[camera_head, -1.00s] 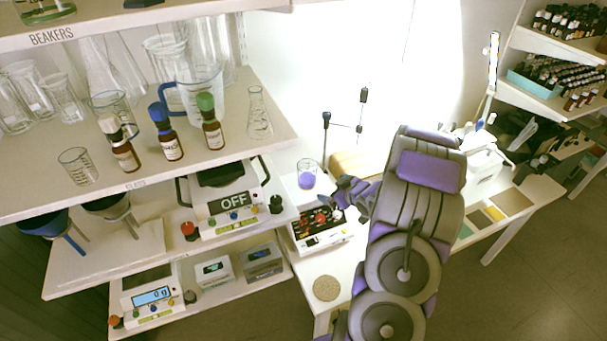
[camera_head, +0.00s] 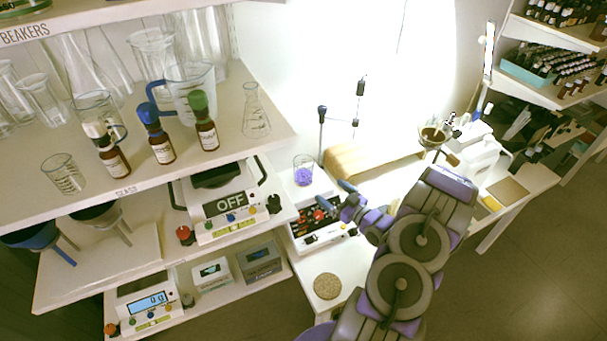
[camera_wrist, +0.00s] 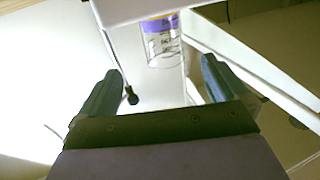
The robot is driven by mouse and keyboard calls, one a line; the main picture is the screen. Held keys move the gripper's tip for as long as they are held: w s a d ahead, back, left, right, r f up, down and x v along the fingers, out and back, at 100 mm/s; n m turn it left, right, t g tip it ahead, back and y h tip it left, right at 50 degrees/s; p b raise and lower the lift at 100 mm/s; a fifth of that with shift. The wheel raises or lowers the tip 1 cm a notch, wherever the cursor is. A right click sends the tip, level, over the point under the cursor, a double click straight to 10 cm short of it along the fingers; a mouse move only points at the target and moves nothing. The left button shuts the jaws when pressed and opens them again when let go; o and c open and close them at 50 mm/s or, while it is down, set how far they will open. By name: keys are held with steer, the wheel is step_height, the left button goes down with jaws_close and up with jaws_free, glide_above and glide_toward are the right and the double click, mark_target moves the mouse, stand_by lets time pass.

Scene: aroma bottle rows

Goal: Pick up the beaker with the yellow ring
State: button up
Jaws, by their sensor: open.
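A clear beaker with purple contents (camera_head: 303,172) stands on the white stirrer table area at the middle, just beyond the red-and-white device. In the wrist view a beaker (camera_wrist: 163,48) shows a purple band and yellow edging near the top of the picture; it looks like the same one. My gripper (camera_head: 336,195) is in front and to the right of the beaker in the head view, apart from it. In the wrist view my gripper (camera_wrist: 160,68) is open and empty, with the beaker beyond and between its two fingers. No yellow shows clearly on the beaker in the head view.
A red-and-white device (camera_head: 318,224) lies below my gripper. A thin stand (camera_head: 321,135) rises behind the beaker. A wooden block (camera_head: 372,160) lies to the right. Left, the shelf holds dropper bottles (camera_head: 160,140) and glassware; a balance (camera_head: 232,203) sits beneath. A round cork mat (camera_head: 327,286) lies in front.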

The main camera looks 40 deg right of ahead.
steer(key=b, duration=0.1)
glide_toward(298, 165)
steer(key=shift+w+d+f, duration=0.1)
steer(key=shift+w+f, duration=0.3)
steer(key=shift+f, duration=0.15)
steer(key=shift+w+a+r+b, duration=0.15)
steer(key=shift+w+b, duration=0.15)
steer(key=shift+w, duration=0.75)
steer(key=shift+w+a+r+b, duration=0.1)
steer(key=shift+w+b, duration=0.25)
steer(key=shift+w, duration=0.7)
steer(key=shift+w+a+r+b, duration=0.15)
steer(key=shift+w+b, duration=0.15)
steer(key=shift+w, duration=0.75)
steer(key=shift+d, duration=0.1)
steer(key=shift+c, duration=0.3)
steer(key=c, duration=1.1)
steer(key=shift+r, duration=0.1)
